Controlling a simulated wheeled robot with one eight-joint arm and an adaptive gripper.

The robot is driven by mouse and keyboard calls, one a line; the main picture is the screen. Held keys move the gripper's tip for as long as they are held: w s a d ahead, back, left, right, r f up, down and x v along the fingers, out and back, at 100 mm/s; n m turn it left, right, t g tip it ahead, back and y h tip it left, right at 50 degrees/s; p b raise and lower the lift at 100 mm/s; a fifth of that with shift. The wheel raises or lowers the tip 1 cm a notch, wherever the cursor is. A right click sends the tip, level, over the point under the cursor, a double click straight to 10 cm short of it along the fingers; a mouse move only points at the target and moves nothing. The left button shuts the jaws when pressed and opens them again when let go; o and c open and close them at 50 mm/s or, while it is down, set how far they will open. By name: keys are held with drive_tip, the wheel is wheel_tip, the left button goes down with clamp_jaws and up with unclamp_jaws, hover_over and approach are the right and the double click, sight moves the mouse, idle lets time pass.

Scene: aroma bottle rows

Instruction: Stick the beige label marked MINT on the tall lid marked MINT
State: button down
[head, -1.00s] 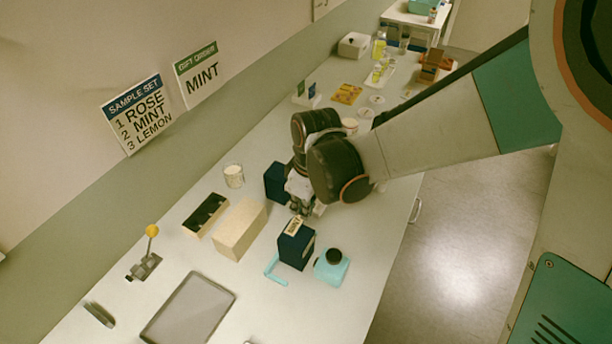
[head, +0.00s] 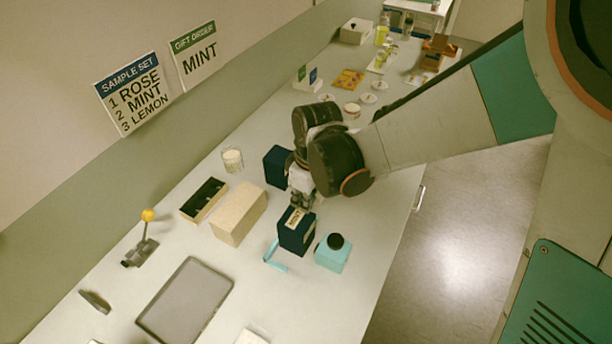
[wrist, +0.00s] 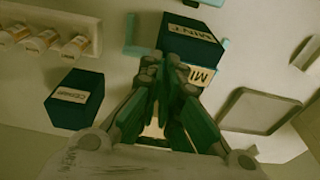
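The tall dark blue lid (head: 296,238) stands on the counter and its top is marked MINT; in the wrist view it (wrist: 178,45) is just past my fingertips. My gripper (head: 300,205) points down at the lid's upper back edge. In the wrist view its green fingers (wrist: 165,70) come together at the tips. A beige label (wrist: 203,76) shows there with the letters MI, its other part hidden by a finger; it appears held at the tips. Whether it touches the lid I cannot tell.
A second dark blue box (wrist: 75,98), its marking seemingly CEDAR, stands behind my gripper. A teal bottle (head: 331,258) and a teal bar (head: 275,257) are close to the MINT lid. A beige block (head: 239,214), a black tray (head: 204,200) and a grey tray (head: 186,300) lie left.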

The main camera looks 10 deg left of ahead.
drive_tip(key=shift+f+b, duration=0.35)
drive_tip(key=shift+b, duration=0.05)
idle(1.8)
drive_tip(key=c, duration=1.7)
unclamp_jaws()
drive_tip(key=shift+r, duration=0.1)
drive_tip(key=shift+r+p, duration=2.75)
drive_tip(key=shift+r, duration=1.2)
